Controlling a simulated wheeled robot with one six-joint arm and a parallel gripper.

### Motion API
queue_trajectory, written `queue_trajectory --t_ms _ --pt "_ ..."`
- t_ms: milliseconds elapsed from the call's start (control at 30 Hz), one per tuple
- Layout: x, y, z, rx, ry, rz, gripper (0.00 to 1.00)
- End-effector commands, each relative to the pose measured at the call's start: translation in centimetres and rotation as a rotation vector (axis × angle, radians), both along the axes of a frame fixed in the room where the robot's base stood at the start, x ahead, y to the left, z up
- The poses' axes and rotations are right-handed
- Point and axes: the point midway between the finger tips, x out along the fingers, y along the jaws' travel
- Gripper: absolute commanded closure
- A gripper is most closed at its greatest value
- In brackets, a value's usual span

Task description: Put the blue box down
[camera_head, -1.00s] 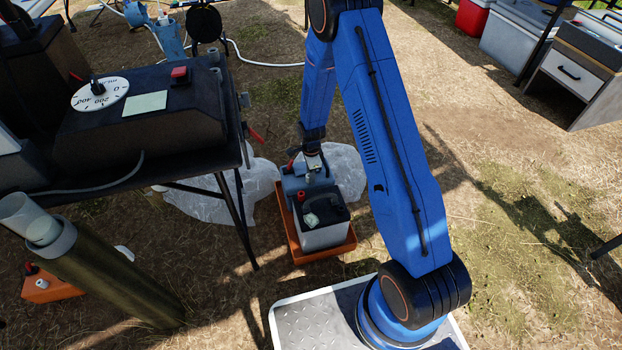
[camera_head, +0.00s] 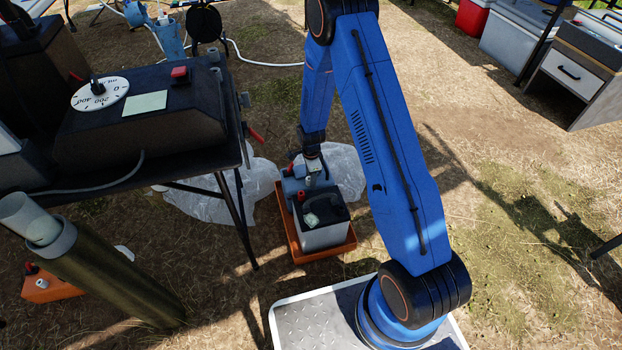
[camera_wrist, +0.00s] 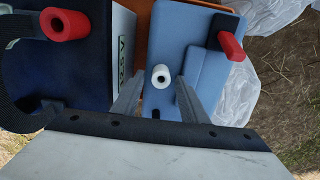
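The blue box (camera_head: 290,186) is light blue, with a red terminal and a white post on top. It sits in the orange tray (camera_head: 296,256), behind a grey battery with a dark lid (camera_head: 322,236). In the wrist view the blue box (camera_wrist: 215,65) is upright below my gripper (camera_wrist: 160,82). My two fingers are spread, one on each side of the white post, with gaps between them and it. The left finger is near the box's edge beside the battery (camera_wrist: 65,75). The box's underside is hidden.
Crumpled clear plastic sheeting (camera_head: 345,172) lies behind and beside the tray. A black table (camera_head: 95,185) with a dial instrument stands left, its legs close to the tray. A metal pipe (camera_head: 115,285) leans at front left. Open ground lies right of my arm.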

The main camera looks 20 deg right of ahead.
Motion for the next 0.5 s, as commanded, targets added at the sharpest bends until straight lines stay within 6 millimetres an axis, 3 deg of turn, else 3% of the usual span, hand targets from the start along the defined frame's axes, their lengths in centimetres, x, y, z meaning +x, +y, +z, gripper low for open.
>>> queue_trajectory --t_ms 167,500 --pt "0.1 0.0 1.9 0.000 -0.003 0.000 0.60" --pt "0.1 0.0 7.8 0.000 -0.004 0.000 0.60"
